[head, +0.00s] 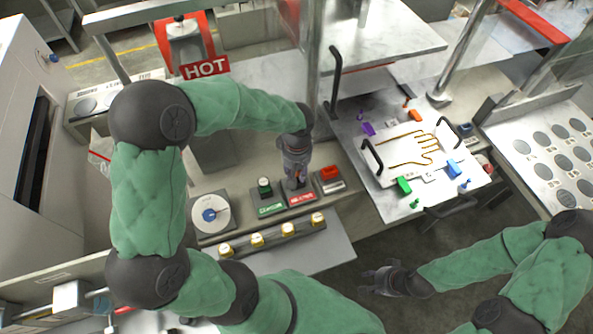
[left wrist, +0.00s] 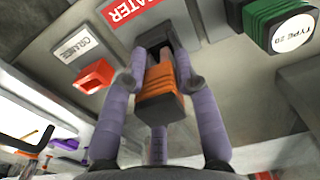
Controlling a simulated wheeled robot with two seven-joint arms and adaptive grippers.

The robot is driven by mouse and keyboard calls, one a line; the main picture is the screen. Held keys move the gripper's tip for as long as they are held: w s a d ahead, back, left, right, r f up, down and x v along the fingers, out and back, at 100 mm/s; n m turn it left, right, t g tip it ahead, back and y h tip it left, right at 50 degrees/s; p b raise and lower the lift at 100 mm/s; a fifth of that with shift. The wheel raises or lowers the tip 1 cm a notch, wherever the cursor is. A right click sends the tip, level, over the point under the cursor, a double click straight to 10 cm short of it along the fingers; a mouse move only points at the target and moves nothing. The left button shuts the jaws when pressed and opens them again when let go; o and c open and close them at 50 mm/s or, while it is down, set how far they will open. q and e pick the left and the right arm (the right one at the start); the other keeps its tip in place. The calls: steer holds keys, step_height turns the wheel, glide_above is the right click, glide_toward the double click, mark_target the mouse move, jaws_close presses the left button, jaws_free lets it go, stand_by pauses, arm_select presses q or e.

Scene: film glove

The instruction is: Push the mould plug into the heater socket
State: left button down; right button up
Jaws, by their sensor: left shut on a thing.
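The mould plug (left wrist: 160,102) is black and orange with ridges. My left gripper (left wrist: 163,75) is shut on it, one purple-grey finger on each side. The heater socket (left wrist: 158,35) is a dark opening beside a red label, just beyond the plug's front end. The plug points at the socket, but I cannot tell whether its tip is inside. In the head view my left gripper (head: 295,186) points down over the red-labelled plate (head: 301,198) and largely hides plug and socket. My right gripper (head: 372,282) looks open and empty, low at the right, away from the panel.
A green connector (head: 264,186) stands just left of the socket in the head view, and a red block (head: 331,173) just right. Several yellow-topped knobs (head: 288,230) line the front. A round dial (head: 209,214) is left; a plate with a hand outline (head: 400,172) is right.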

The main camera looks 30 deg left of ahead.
arm_select(q)
steer(key=shift+f+b, duration=0.6)
steer(key=shift+f, duration=0.15)
steer(key=c, duration=0.9)
jaws_free()
steer(key=shift+o, duration=0.2)
steer(key=shift+r, duration=0.1)
step_height(320, 180, up, 12)
steer(key=shift+f, duration=0.1)
